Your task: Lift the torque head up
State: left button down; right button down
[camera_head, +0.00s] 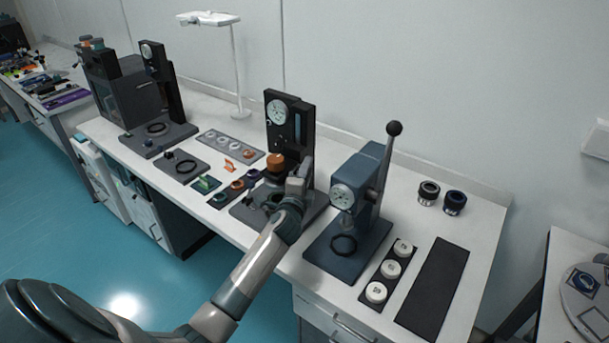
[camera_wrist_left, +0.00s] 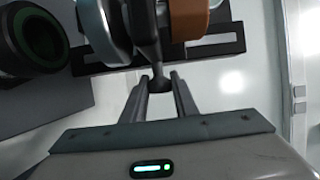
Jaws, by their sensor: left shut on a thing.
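A black tester stands mid-bench, with a dial (camera_head: 278,112) on its upright column (camera_head: 304,125). A brown-orange round part (camera_head: 275,162), which may belong to the torque head, sits low in front of the column; it also shows in the left wrist view (camera_wrist_left: 188,20). My left gripper (camera_head: 297,184) is at the right of this part, in front of the column. In the left wrist view my left gripper (camera_wrist_left: 158,88) is shut on the dark knob (camera_wrist_left: 159,84) of a dark lever (camera_wrist_left: 147,42). My arm hides part of the tester's base. My right gripper is out of view.
A blue-grey press (camera_head: 360,185) with a tall ball-ended lever (camera_head: 393,130) stands close on the right. White weights (camera_head: 390,268) and a dark mat (camera_head: 434,288) lie farther right. Small coloured parts (camera_head: 237,184) lie to the left. Another dial stand (camera_head: 165,85) is at the back left.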

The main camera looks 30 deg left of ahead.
pick_arm(q)
notch_tip(320, 180, up, 3)
jog(key=shift+r+p, duration=0.15)
jog(key=shift+p, duration=0.9)
jog(key=c, duration=1.4)
grip_release()
jog(key=shift+c, duration=0.2)
jog(key=shift+s, duration=0.15)
